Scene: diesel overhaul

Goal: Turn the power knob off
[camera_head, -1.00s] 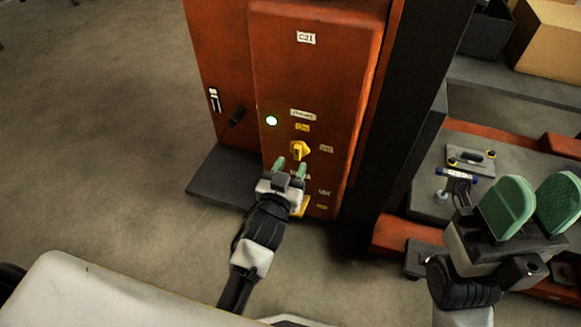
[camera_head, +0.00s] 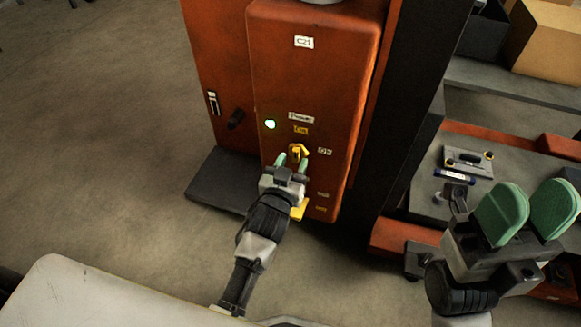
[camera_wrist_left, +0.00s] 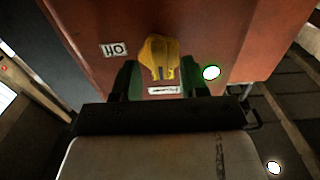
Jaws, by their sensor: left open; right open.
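The yellow power knob (camera_head: 298,151) sits on the front of the orange cabinet (camera_head: 312,80), below a yellow label and a white label. A green lamp (camera_head: 270,124) glows at its upper left. My left gripper (camera_head: 292,160) is open, its green fingertips just below and beside the knob. In the left wrist view the knob (camera_wrist_left: 160,57) shows between the open fingers (camera_wrist_left: 161,78), ahead of them; I cannot tell whether they touch it. My right gripper (camera_head: 528,213) is open and empty at the right, away from the cabinet.
A dark handle (camera_head: 236,118) sticks out on the cabinet's left part. A dark plinth (camera_head: 222,180) lies at its foot. A bench (camera_head: 430,196) with several tools is at the right, under my right gripper. Open floor lies to the left.

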